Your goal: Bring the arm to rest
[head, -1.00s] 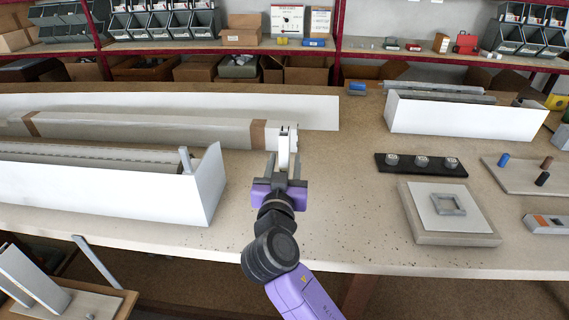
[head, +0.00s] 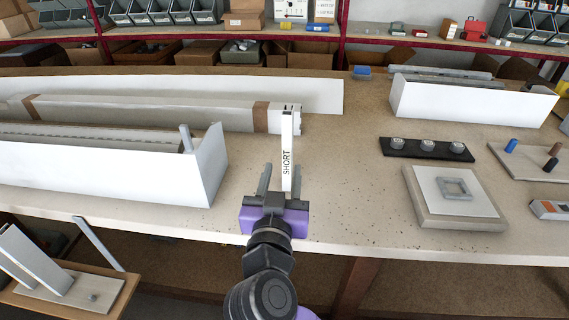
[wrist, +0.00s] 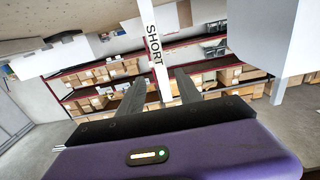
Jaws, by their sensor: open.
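My gripper (head: 281,172) is open above the bench near its front edge, with its two grey fingers pointing away from me. A white strip marked SHORT (head: 287,150) shows just beyond the fingers, in front of the end of the long wrapped bundle (head: 150,112). In the wrist view the strip (wrist: 153,40) runs down from the top edge to between the open fingers (wrist: 158,80). The fingers are apart, with a gap to each side of it. I cannot tell what holds the strip up.
A white open-ended box (head: 100,170) stands close on the left of my gripper. To the right are a black block with three round pieces (head: 428,149), a board with a square frame (head: 456,198) and a white box (head: 470,103). Bare bench (head: 345,170) lies between.

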